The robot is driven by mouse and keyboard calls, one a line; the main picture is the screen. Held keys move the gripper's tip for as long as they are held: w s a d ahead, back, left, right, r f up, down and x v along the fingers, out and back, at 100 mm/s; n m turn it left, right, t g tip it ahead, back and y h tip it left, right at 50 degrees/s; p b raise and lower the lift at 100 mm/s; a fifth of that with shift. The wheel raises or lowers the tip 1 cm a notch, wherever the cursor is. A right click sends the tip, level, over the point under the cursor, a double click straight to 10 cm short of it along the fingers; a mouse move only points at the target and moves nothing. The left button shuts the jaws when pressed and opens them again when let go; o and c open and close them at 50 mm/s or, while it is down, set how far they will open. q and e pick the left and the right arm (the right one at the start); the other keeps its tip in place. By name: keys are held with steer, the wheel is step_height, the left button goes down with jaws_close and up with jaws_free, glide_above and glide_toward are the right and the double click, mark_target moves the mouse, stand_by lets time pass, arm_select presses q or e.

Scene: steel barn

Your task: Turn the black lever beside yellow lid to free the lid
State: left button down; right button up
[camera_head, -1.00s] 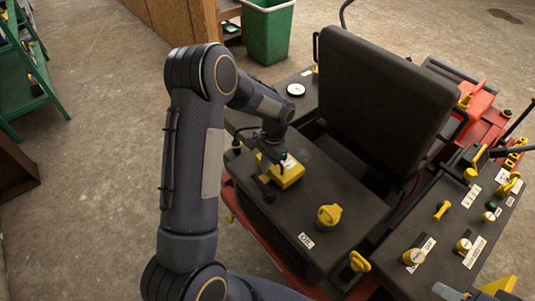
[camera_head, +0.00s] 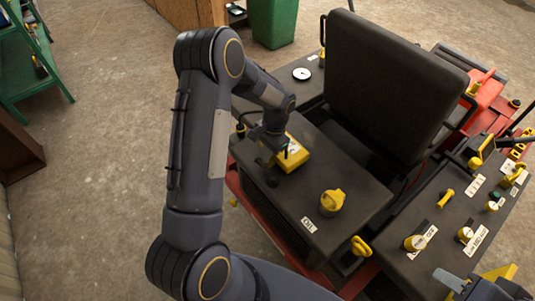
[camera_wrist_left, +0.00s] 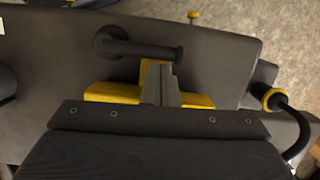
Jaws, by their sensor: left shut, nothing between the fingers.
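A black seat (camera_head: 385,85) rises behind the machine top. A yellow oil cap (camera_head: 332,201) stands to the right of the lid. A control panel (camera_head: 440,215) with yellow knobs is at right. A green bin (camera_head: 272,22) stands behind.

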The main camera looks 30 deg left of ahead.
arm_select(q)
steer(key=shift+s+a+n, duration=0.15)
steer(key=shift+s+n, duration=0.05)
steer(key=shift+n, duration=0.2)
steer(key=s+n, duration=0.1)
steer(key=a+n+b, duration=0.1)
steer(key=n, duration=0.1)
steer(key=shift+s+h, duration=0.4)
steer(key=s+n, duration=0.1)
steer(key=n, duration=0.2)
steer(key=s+n+h+b, duration=0.1)
steer(key=shift+s+a+n, duration=0.25)
steer(key=shift+s+n, duration=0.05)
steer(key=shift+n, duration=0.1)
steer(key=shift+s+d+n+t+h, duration=0.3)
steer(key=shift+s+n, duration=0.5)
steer(key=shift+n, duration=0.75)
steer(key=shift+s+d+n+t+h, duration=0.15)
steer(key=shift+s+d+n+t, duration=0.2)
steer(key=shift+s+n, duration=0.8)
steer(key=shift+s+d+n+t+h, duration=0.15)
steer(key=shift+s+d+n+h, duration=0.2)
steer(key=shift+n, duration=1.55)
steer(key=shift+s, duration=0.1)
steer(key=shift+r+p, duration=0.1)
steer(key=shift+p, duration=0.2)
steer(key=p+v, duration=0.8)
steer(key=v, duration=0.1)
steer(key=shift+r, duration=0.45)
